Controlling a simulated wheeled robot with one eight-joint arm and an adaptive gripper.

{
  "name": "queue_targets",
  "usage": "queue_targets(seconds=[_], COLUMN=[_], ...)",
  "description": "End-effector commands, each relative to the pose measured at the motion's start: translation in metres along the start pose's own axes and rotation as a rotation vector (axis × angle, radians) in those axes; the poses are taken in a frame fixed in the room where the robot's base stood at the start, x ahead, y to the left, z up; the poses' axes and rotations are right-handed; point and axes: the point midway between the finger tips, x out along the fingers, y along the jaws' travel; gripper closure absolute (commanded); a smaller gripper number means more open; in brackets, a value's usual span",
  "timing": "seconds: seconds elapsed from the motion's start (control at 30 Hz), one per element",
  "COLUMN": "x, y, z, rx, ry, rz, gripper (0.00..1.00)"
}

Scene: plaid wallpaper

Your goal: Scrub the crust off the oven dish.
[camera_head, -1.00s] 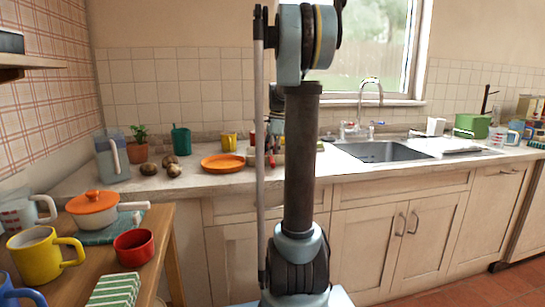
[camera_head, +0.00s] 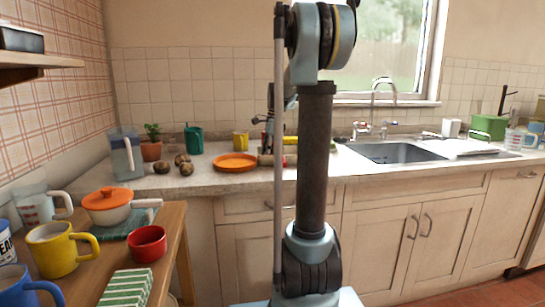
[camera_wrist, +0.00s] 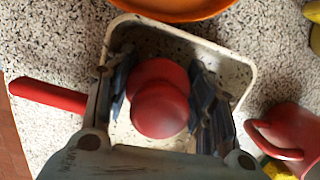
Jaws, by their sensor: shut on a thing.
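In the wrist view the oven dish (camera_wrist: 232,66) is a cream, rounded-corner pan on the speckled counter, with dark specks inside. My gripper (camera_wrist: 160,90) is over the dish, its two dark fingers shut on a red knobbed thing (camera_wrist: 160,110), which looks like a scrubber handle. The knob hides whatever is beneath it, so I cannot tell whether it touches the dish floor. The near part of the dish is hidden by my gripper. In the head view my gripper (camera_head: 270,122) is partly behind my arm, and the dish cannot be made out clearly.
An orange plate (camera_wrist: 175,8) lies close beyond the dish. A red handle (camera_wrist: 48,95) lies left of it, and a red mug (camera_wrist: 285,130) stands at right. Dark round items (camera_head: 186,168) and a jug (camera_head: 126,155) are further left. The sink (camera_head: 400,153) is right.

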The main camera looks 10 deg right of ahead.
Motion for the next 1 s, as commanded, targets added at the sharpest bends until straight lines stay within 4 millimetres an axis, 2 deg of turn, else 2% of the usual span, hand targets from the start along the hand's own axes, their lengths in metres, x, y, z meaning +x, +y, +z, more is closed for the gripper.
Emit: queue_targets(seconds=[0.1, 0.23, 0.6, 1.0], x=[0.003, 0.003, -0.003, -0.006], y=[0.0, 0.0, 0.003, 0.005], z=[0.006, 0.003, -0.022, -0.037], rx=[-0.001, 0.0, 0.002, 0.002], ry=[-0.003, -0.003, 0.0, 0.0], rz=[0.0, 0.0, 0.0, 0.0], gripper=[0.72, 0.72, 0.73, 0.73])
